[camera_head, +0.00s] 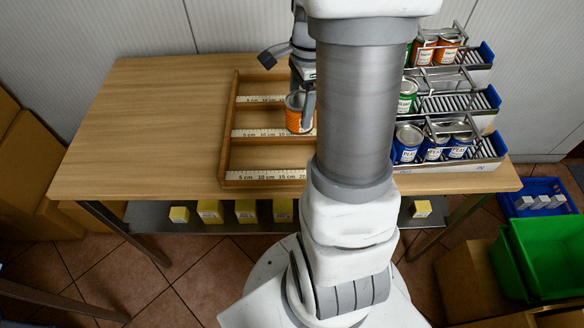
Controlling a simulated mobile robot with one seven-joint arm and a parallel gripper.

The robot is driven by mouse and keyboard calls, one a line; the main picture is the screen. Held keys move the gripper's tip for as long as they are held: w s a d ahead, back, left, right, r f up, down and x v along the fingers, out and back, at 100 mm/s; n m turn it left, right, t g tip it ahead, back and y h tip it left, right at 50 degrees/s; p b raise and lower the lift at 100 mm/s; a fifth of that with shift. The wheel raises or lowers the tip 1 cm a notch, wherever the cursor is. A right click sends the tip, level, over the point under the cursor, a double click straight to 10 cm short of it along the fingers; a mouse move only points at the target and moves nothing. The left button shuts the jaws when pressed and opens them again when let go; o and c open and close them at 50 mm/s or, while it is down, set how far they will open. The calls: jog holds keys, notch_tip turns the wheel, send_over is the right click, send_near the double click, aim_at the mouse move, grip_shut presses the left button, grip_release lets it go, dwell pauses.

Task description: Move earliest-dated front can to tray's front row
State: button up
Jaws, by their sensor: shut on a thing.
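My gripper (304,96) is shut on an orange can (294,117) with a silver top. The can is upright over the right part of the wooden tray (228,130), around the middle ruler strip. I cannot tell whether its base touches the tray. The tray has three ruler strips, with empty space in its visible front row (262,153). My arm hides the tray's right end. In the metal rack at right, blue cans (434,148) stand in the front lane, a green-labelled can (406,95) in the middle lane and orange cans (436,48) in the back lane.
The rack (484,150) has wire bars over its lanes and stands close to my arm. The table's left side (140,130) is clear. Yellow blocks (210,211) sit on the shelf below. A green crate (545,255) and blue tray (540,190) are at right.

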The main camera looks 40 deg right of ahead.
jog(key=shift+w+a+f+m+t+b, duration=0.1)
jog(key=shift+w+a+f+m+b, duration=0.35)
jog(key=shift+a+f+m+b, duration=1)
jog(key=shift+w+a+f+m+t, duration=0.1)
jog(key=shift+w+a+f+m, duration=0.65)
jog(key=shift+f, duration=1.55)
jog(key=shift+w+a+f+m+t+b, duration=0.15)
jog(key=shift+a+f+m+b, duration=0.45)
jog(key=shift+a+f, duration=1.05)
jog(key=shift+d+f, duration=0.2)
jog(key=shift+f, duration=0.1)
jog(key=shift+f, duration=0.15)
jog(key=o, duration=1.4)
jog(key=shift+o, duration=0.2)
